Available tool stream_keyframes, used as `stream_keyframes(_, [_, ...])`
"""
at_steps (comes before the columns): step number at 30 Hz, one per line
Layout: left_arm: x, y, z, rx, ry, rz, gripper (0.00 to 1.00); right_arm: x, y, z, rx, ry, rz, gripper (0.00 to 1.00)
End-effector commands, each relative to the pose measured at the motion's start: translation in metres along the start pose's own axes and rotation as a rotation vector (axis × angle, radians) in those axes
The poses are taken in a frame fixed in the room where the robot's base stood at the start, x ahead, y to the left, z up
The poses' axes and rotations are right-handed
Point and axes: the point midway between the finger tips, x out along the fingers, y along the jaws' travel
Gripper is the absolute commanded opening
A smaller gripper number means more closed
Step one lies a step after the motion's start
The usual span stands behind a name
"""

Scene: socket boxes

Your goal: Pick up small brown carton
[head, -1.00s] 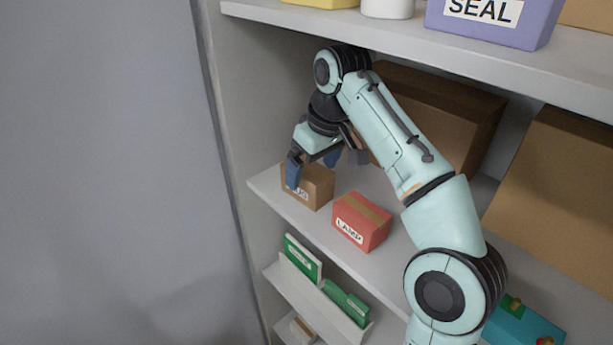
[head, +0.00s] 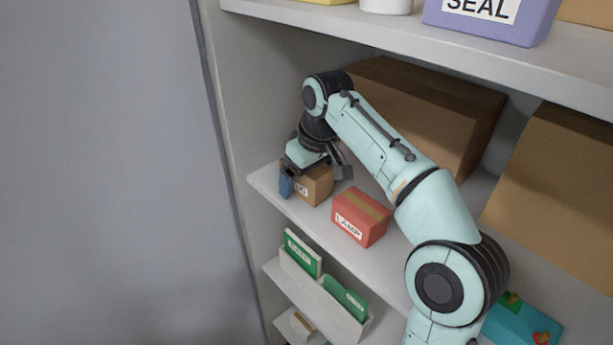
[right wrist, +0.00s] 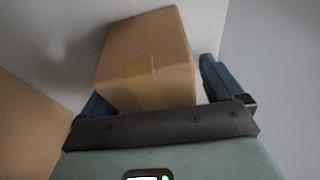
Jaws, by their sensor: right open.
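The small brown carton (head: 316,186) stands at the left end of the middle shelf, its label partly hidden by a blue finger. My right gripper (head: 308,178) is over the carton from above, open, with one finger at its front left side. In the right wrist view the carton (right wrist: 148,62) with a tape strip lies between the two blue fingers of the gripper (right wrist: 155,85). A gap shows between the carton and the right-hand finger; the other finger is partly hidden. My left gripper is not in view.
A red box (head: 360,217) labelled LAMP stands just right of the carton. Large brown boxes (head: 425,105) fill the shelf behind. The upper shelf (head: 420,38) overhangs the arm, with a purple bin (head: 490,22) on it. Green items (head: 302,252) stand on the shelf below.

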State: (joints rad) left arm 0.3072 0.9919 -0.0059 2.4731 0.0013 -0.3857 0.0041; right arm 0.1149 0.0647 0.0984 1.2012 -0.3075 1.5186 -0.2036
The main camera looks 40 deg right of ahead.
Motion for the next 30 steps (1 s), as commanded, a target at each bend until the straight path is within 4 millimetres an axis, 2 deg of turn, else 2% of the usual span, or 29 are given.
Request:
stream_keyframes(3, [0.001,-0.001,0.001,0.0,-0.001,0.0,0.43,0.002,0.0,0.001,0.0,-0.001,0.0,0.94])
stream_keyframes(10, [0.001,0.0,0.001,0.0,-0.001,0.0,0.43,0.002,0.0,0.001,0.0,-0.001,0.0,0.2])
stream_keyframes(22, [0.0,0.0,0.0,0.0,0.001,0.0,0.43,-0.005,0.0,-0.002,0.0,0.003,0.001,0.17])
stream_keyframes(30, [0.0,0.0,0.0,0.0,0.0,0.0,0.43,-0.029,0.0,-0.009,-0.001,0.006,0.0,0.17])
